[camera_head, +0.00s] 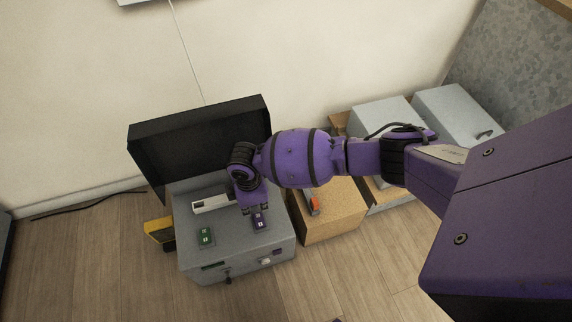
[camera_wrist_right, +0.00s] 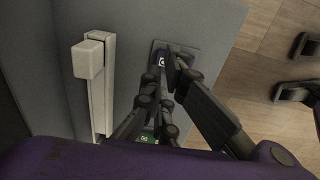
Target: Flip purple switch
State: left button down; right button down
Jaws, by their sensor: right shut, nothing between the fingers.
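The purple switch (camera_head: 259,222) sits on the top face of the grey box (camera_head: 215,262), near its right side. My right gripper (camera_head: 255,209) is shut and empty, just at the far end of the purple switch. In the right wrist view the gripper (camera_wrist_right: 168,100) reaches over the purple switch (camera_wrist_right: 161,60) and hides part of it. I cannot tell whether the fingertips touch it. A green switch (camera_head: 206,237) sits on the same face to the left. It is mostly hidden behind the fingers in the wrist view (camera_wrist_right: 150,138). My left gripper is not in view.
A white lever on a pale bar (camera_head: 211,203) lies on the box top, left of the gripper. The black lid (camera_head: 200,135) stands open behind. A wooden box with a red-orange item (camera_head: 314,203) is to the right. Grey boxes (camera_head: 379,117) stand farther back.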

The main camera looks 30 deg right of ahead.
aim_at(259, 220)
jog(key=shift+w+f+b, duration=0.2)
jog(key=shift+f+b, duration=0.2)
jog(key=shift+f, duration=0.6)
jog(key=shift+w+f+g, duration=0.1)
jog(key=shift+f+g, duration=0.3)
jog(key=shift+f, duration=0.05)
jog(key=shift+r, duration=0.1)
jog(key=shift+s+a+r+p, duration=0.2)
jog(key=shift+s+r+p, duration=0.15)
jog(key=shift+s+p, duration=0.15)
jog(key=shift+s, duration=0.2)
